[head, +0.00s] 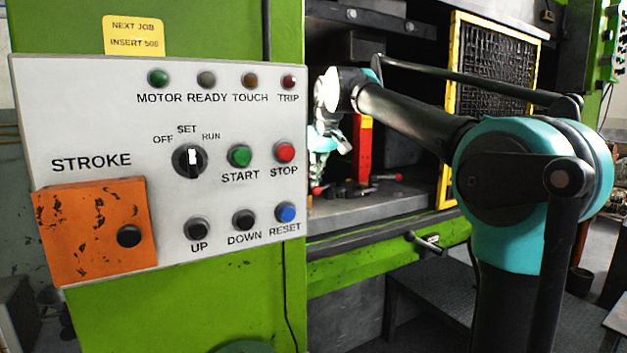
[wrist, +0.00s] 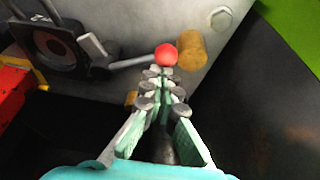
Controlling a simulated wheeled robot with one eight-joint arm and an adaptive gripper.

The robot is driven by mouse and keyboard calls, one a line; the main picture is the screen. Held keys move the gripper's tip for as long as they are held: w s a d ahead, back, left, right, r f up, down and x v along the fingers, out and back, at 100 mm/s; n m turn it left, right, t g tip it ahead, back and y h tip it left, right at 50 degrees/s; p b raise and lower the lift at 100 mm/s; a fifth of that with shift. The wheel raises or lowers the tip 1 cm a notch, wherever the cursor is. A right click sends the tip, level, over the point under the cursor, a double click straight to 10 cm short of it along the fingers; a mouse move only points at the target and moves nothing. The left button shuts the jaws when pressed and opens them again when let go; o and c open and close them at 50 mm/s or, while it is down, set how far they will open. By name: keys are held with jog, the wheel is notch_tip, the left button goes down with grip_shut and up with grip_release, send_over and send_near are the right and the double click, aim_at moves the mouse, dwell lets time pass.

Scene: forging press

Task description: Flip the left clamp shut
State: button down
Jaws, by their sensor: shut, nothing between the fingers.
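The left clamp's lever shows in the wrist view as a metal rod ending in a red ball knob (wrist: 166,54), lying toward the right from a dark pivot block (wrist: 98,60). A red tip, probably the same knob, shows in the head view (head: 318,190). My gripper (wrist: 160,76) is shut and empty, its fingertips right by the red knob; whether they touch it I cannot tell. In the head view my gripper (head: 322,158) points down inside the press opening, partly hidden by the control panel. A second red-tipped lever (head: 395,177) lies farther right.
The control panel (head: 225,225) stands at the left of the opening. A red and yellow block (head: 363,148) stands behind my gripper. A yellow-framed mesh guard (head: 490,75) is at right. A tan cylinder (wrist: 190,48) sits beside the knob on the grey surface.

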jog(key=shift+s+d, duration=0.1)
jog(key=shift+d, duration=0.05)
jog(key=d+n, duration=0.1)
jog(key=d+n+y, duration=0.1)
jog(key=n, duration=0.1)
jog(key=shift+s+g, duration=0.4)
jog(key=d+n, duration=0.1)
jog(key=d+n+g, duration=0.1)
jog(key=n, duration=0.1)
jog(key=shift+s, duration=0.15)
jog(key=d+n, duration=0.1)
jog(key=n, duration=0.1)
jog(key=d+n+g, duration=0.1)
jog(key=d+n, duration=0.1)
jog(key=shift+y, duration=0.4)
jog(key=shift+w+d, duration=0.25)
jog(key=shift+w, duration=0.05)
jog(key=shift+d, duration=0.1)
jog(key=a, duration=0.1)
jog(key=a+r, duration=0.1)
jog(key=a, duration=0.2)
jog(key=shift+r, duration=0.3)
jog(key=v, duration=0.9)
jog(key=shift+w+d, duration=0.2)
jog(key=shift+w, duration=0.05)
